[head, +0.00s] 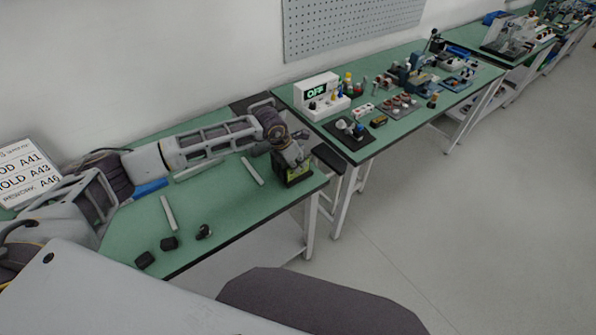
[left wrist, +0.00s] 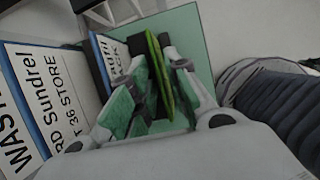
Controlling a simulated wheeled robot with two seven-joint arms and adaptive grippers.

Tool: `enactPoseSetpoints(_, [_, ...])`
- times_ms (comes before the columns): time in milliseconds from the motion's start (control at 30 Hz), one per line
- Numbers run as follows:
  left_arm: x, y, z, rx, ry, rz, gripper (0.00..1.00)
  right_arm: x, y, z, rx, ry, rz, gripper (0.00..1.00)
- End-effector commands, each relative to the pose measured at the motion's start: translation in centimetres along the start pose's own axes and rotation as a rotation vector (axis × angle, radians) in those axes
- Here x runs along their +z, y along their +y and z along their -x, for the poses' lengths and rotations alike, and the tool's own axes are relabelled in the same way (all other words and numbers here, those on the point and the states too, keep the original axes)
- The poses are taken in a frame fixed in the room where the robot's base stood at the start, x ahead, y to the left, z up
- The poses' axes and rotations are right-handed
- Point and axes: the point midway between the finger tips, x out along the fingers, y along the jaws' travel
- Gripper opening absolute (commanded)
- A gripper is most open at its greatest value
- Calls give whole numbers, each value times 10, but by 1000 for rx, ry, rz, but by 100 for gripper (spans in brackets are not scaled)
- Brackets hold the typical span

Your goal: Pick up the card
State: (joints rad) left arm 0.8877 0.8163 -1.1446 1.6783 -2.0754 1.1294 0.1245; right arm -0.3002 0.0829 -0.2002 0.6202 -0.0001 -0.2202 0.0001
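A thin green card with yellow-green edges (left wrist: 155,72) stands on edge between the two fingers of my left gripper (left wrist: 152,66) in the left wrist view. The right-hand finger lies close beside it; I cannot tell whether both fingers press on it. In the head view my left gripper (head: 294,157) points down over a dark block with yellow-green on it (head: 298,177), at the right end of the near green table (head: 225,205). The gripper hides most of the card there. My right gripper is not in view.
White strips (head: 168,213) and several small black parts (head: 169,243) lie on the near table. A white label board (head: 28,170) stands at left. Across a gap is a second table with an "OFF" box (head: 318,97) and many small parts. The floor at right is clear.

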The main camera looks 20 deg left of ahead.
Motion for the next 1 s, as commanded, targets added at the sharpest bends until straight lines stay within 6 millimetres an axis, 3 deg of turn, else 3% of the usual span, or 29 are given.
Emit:
enactPoseSetpoints(100, [0,0,0,-1,1,0,0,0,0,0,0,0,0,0])
enactPoseSetpoints(767, [2,0,4,0,1,0,0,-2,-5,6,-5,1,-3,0])
enactPoseSetpoints(1000, [15,0,33,0,-3,-1,0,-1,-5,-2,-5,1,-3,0])
